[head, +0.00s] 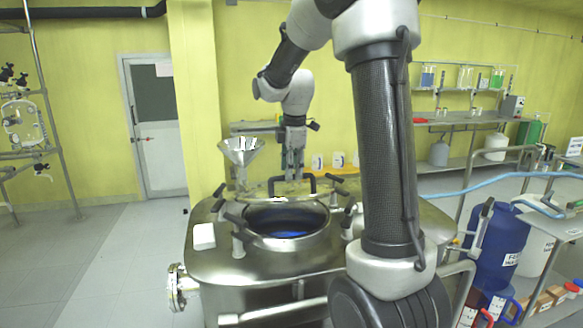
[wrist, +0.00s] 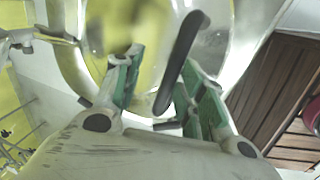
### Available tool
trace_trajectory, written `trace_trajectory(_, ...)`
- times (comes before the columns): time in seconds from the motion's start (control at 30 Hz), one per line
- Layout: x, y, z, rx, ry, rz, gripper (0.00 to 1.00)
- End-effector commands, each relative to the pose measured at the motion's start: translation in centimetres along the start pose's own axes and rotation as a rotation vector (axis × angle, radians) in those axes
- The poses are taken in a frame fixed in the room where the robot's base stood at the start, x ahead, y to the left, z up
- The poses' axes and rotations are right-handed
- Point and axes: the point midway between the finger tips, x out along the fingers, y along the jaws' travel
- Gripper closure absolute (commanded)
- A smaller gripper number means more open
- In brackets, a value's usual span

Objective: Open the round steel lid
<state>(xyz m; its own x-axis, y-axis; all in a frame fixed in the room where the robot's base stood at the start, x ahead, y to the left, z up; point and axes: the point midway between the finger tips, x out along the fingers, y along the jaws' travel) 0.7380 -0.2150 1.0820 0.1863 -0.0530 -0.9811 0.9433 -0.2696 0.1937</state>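The round steel lid (head: 262,190) is raised behind the round opening (head: 288,232) of the steel vessel, and the opening shows blue inside. The lid is seen nearly edge-on in the head view, so its exact tilt is hard to tell. Its black handle (head: 306,178) is near my gripper (head: 292,174), which points down at the lid. In the wrist view my gripper (wrist: 160,64) has its green-padded fingers apart. The black handle (wrist: 183,60) lies between them, closer to the right finger, against shiny steel. A firm hold on it does not show.
Clamp knobs (head: 238,240) stand around the opening. A steel funnel (head: 241,152) and a white block (head: 204,237) are at the left of the vessel. A blue drum (head: 497,240) and shelving stand at the right. The floor at left (head: 90,270) is clear.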

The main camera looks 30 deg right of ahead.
Motion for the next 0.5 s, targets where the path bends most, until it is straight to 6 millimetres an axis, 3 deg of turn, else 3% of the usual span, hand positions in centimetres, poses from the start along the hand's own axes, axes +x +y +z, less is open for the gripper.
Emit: trace_trajectory(0.5, -3.4, 1.2, 0.0, 0.0, 0.0, 0.003, 0.63)
